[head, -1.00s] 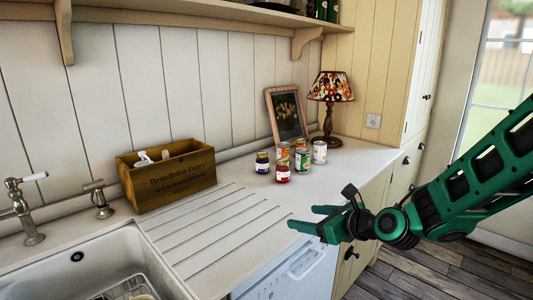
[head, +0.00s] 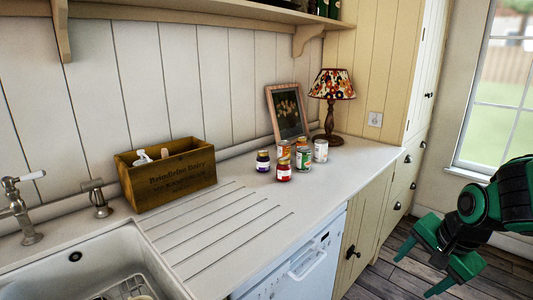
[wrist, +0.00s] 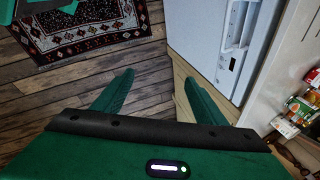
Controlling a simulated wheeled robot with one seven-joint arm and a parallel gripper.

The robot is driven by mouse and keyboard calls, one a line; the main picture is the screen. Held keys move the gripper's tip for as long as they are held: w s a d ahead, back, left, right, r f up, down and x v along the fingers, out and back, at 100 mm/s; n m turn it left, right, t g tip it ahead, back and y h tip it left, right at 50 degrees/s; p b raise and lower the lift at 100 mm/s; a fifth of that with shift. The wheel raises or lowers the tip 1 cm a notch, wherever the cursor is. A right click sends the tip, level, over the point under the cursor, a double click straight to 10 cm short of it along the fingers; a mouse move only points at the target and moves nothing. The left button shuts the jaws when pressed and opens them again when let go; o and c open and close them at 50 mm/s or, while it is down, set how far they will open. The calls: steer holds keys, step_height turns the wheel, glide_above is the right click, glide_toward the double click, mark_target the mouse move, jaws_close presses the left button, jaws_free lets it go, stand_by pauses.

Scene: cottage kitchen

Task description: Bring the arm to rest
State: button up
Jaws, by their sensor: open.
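My green gripper (head: 420,262) is at the lower right of the head view, off the counter and over the wooden floor. Its two fingers are spread apart with nothing between them. In the wrist view my gripper (wrist: 155,95) points down at the floorboards, fingers apart and empty. Part of my arm is cut off by the right edge of the head view.
The counter (head: 330,175) holds several jars and cans, including a red-labelled jar (head: 284,172), a lamp (head: 331,95), a picture frame (head: 286,112) and a wooden box (head: 168,175). A white dishwasher (head: 305,262) is below. A patterned rug (wrist: 85,28) lies on the floor.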

steer(key=s+d+r+n+g, duration=0.1)
steer(key=s+d+n+g, duration=0.1)
steer(key=s, duration=0.6)
steer(key=s+d+r+n+g, duration=0.2)
steer(key=s+d+n, duration=0.2)
steer(key=s, duration=0.5)
steer(key=shift+s, duration=0.15)
steer(key=shift+d, duration=0.1)
steer(key=shift+w+f, duration=0.3)
steer(key=shift+w, duration=0.3)
